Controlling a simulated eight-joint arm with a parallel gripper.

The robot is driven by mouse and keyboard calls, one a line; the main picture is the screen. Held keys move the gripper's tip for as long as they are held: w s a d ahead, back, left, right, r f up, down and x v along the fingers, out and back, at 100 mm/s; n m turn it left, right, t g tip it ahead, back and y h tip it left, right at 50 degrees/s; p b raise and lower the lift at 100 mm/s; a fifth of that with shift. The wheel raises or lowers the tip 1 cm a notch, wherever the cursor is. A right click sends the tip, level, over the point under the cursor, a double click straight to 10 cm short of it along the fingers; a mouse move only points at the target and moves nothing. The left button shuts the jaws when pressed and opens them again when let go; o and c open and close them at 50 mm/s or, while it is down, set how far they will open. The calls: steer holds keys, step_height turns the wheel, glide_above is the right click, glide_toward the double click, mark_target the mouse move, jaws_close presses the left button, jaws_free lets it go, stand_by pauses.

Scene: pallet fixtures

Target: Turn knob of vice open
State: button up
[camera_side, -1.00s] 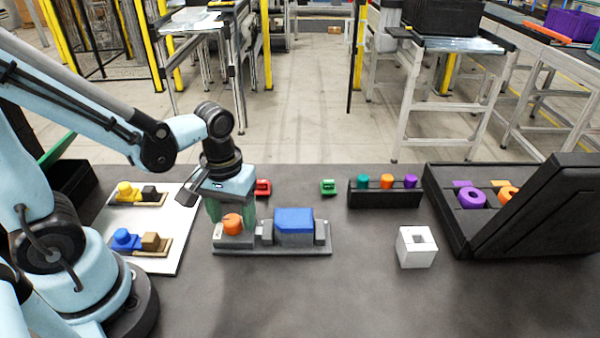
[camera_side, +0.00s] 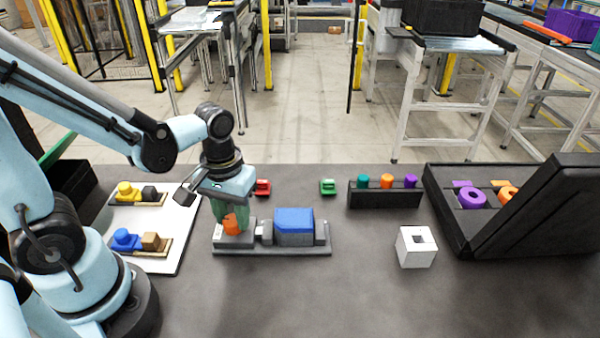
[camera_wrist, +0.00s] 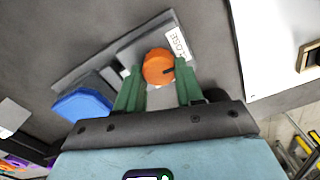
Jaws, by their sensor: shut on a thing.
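The vice (camera_side: 285,251) is a grey fixture on the dark table in the side view, with a blue block (camera_side: 294,221) between its jaws. Its orange knob (camera_side: 231,224) is at the left end. My gripper (camera_side: 232,222) points down over the knob, and its green fingers are shut on it. In the wrist view the knob (camera_wrist: 158,66) sits between the two green fingertips, with a dark mark on its right side. A white label reading "CLOSE" (camera_wrist: 178,44) lies beside the knob. The fingers partly hide the knob in the side view.
A white board (camera_side: 186,229) with yellow and blue parts lies to the left. A white cube with a hole (camera_side: 415,247), a black rack (camera_side: 385,196) of coloured pegs and a black case (camera_side: 515,215) stand to the right. The table front is clear.

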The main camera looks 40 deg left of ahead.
mark_target(234, 220)
steer(key=m, duration=0.4)
steer(key=shift+d+m, duration=0.1)
steer(key=shift+m, duration=0.3)
steer(key=m, duration=0.9)
steer(key=shift+d, duration=0.15)
steer(key=shift+m, duration=1.8)
steer(key=o, duration=1.1)
steer(key=shift+c, duration=0.2)
steer(key=shift+s, duration=0.1)
steer(key=shift+r, duration=0.1)
step_height(234, 220, up, 12)
